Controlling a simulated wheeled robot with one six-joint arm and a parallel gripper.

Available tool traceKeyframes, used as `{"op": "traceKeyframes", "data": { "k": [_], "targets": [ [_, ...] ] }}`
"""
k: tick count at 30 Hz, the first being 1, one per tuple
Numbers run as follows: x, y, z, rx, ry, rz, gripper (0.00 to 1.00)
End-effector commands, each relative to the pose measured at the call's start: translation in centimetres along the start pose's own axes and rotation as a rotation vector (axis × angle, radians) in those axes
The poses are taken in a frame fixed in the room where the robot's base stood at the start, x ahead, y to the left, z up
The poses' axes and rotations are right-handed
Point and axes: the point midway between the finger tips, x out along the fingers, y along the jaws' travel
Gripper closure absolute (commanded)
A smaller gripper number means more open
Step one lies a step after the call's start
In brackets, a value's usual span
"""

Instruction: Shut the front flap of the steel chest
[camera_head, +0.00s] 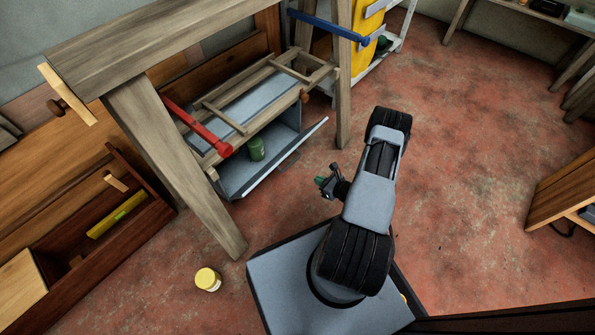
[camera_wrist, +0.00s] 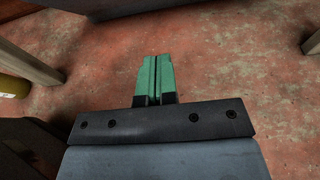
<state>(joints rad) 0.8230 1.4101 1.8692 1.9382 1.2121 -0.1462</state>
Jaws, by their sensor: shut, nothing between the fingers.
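The steel chest (camera_head: 235,179) is a grey-blue box under the wooden workbench, in the middle left of the head view. Its front flap (camera_head: 287,158) is open and leans outward toward my arm. A green can (camera_head: 256,149) stands inside the chest near the opening. My gripper (camera_head: 321,182) is just to the right of the flap, apart from it in the head view. In the wrist view its green fingers (camera_wrist: 154,78) are together with nothing between them. A dark edge runs along the top of the wrist view; I cannot tell what it is.
A wooden bench leg (camera_head: 185,170) stands left of the chest, and another (camera_head: 344,95) behind it. A yellow-lidded jar (camera_head: 208,279) is on the red floor. A wooden toolbox (camera_head: 75,240) lies at left.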

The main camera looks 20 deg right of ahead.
Motion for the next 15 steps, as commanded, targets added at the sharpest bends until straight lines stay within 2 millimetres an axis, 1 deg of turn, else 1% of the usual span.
{"op": "traceKeyframes", "data": {
  "k": [1,9,14,15],
  "targets": [
    [1.0,0.1,-0.3,-0.004,-0.001,0.004,1.0],
    [6.2,0.1,-0.3,-0.005,-0.002,0.006,1.0],
    [8.9,0.1,-0.2,-0.005,-0.001,0.005,1.0],
    [9.3,0.1,0.4,-0.007,-0.002,0.005,1.0]
  ]
}}
